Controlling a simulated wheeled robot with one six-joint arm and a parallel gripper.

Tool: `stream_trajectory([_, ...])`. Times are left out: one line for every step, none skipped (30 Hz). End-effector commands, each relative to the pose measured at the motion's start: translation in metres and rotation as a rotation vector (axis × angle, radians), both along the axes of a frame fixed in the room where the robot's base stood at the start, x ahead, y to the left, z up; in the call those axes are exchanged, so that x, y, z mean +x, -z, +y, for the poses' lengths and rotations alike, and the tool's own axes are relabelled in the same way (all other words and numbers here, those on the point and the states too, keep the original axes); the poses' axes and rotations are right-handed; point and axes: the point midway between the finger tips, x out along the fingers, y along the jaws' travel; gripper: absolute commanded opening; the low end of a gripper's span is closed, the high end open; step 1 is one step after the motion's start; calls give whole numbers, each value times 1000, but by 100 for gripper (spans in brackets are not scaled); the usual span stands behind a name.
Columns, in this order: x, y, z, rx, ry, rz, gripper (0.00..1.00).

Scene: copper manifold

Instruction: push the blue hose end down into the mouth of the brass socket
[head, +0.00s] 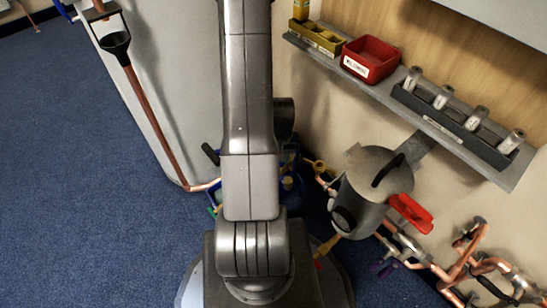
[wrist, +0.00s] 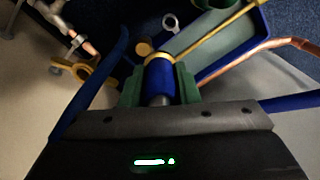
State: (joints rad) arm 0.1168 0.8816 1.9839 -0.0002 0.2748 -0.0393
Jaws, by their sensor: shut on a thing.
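In the wrist view my gripper (wrist: 159,88) has its two green fingers shut on the blue hose end (wrist: 160,76), a short blue cylinder between them. A brass-coloured ring, which looks like the mouth of the brass socket (wrist: 158,57), shows directly at the far end of the blue piece. The two look in line and touching or nearly so. I cannot tell how far the hose end sits inside the ring. In the head view my arm hides the gripper and the hose end.
In the wrist view a copper pipe (wrist: 262,49) runs at right, beside a blue-rimmed grey tray (wrist: 226,43). A yellow fitting (wrist: 88,73) is at left. In the head view a grey canister (head: 372,190) with a red handle (head: 411,213) stands right of my arm, below a shelf (head: 440,128).

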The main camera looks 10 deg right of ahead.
Motion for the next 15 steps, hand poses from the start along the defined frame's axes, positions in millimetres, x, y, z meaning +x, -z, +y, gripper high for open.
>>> stream_trajectory([2,-1,-6,0,-5,-1,2])
stream_trajectory([2,-1,-9,0,-11,0,2])
stream_trajectory([3,-1,-13,0,-19,0,2])
stream_trajectory([4,-1,-16,0,-25,0,2])
stream_trajectory([4,-1,-19,0,-30,0,2])
stream_trajectory([5,-1,-22,0,-38,0,2])
stream_trajectory([6,-1,-25,0,-43,0,2])
stream_trajectory([6,-1,-28,0,-48,0,2])
stream_trajectory([7,-1,-32,0,-56,0,2])
stream_trajectory([8,-1,-35,0,-62,0,2])
stream_trajectory([9,-1,-38,0,-68,0,2])
stream_trajectory([10,-1,-42,0,-74,-1,2])
stream_trajectory([10,-1,-45,0,-81,0,2])
stream_trajectory([11,-1,-48,0,-86,0,2])
stream_trajectory([12,-1,-52,0,-94,0,2])
